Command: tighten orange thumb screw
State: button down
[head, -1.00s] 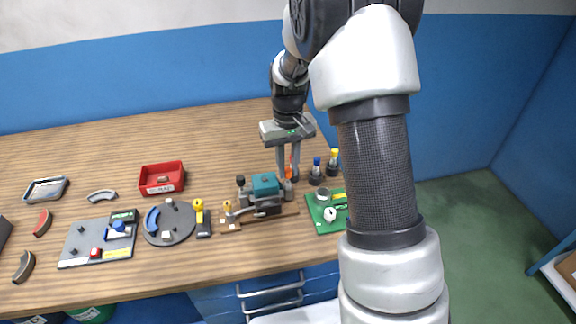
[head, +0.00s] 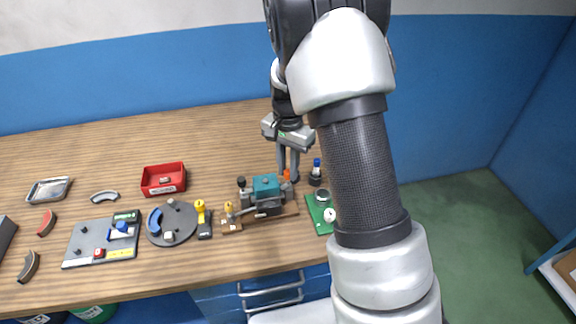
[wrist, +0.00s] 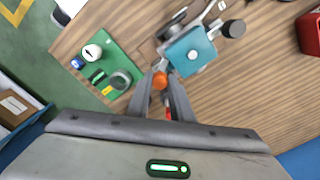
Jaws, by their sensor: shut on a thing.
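The orange thumb screw (wrist: 160,80) sits between my fingertips in the wrist view, beside the teal block. In the head view the orange thumb screw (head: 287,174) shows as a small spot at the right end of the fixture. My gripper (head: 288,176) points down there; in the wrist view my gripper (wrist: 162,76) is shut on the screw. The teal block (head: 265,187) sits in a grey clamp on a wooden base (head: 232,227); the teal block (wrist: 190,50) also shows in the wrist view. The fingers partly hide the screw.
A green board (head: 318,224) with a dial stands just right of the fixture. A post with a blue top (head: 316,168) is close beside my gripper. A red bin (head: 163,179), a grey turntable (head: 180,233) and a grey panel (head: 86,247) lie left. Bare wood lies behind.

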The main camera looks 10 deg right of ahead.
aim_at(288, 171)
jog(key=m+p, duration=0.1)
jog(key=m, duration=0.4)
jog(key=shift+m+p, duration=0.3)
jog(key=shift+p, duration=0.1)
dwell(0.4)
jog(key=c, duration=1.6)
grip_release()
jog(key=shift+r+p, duration=0.3)
jog(key=shift+r, duration=8.45)
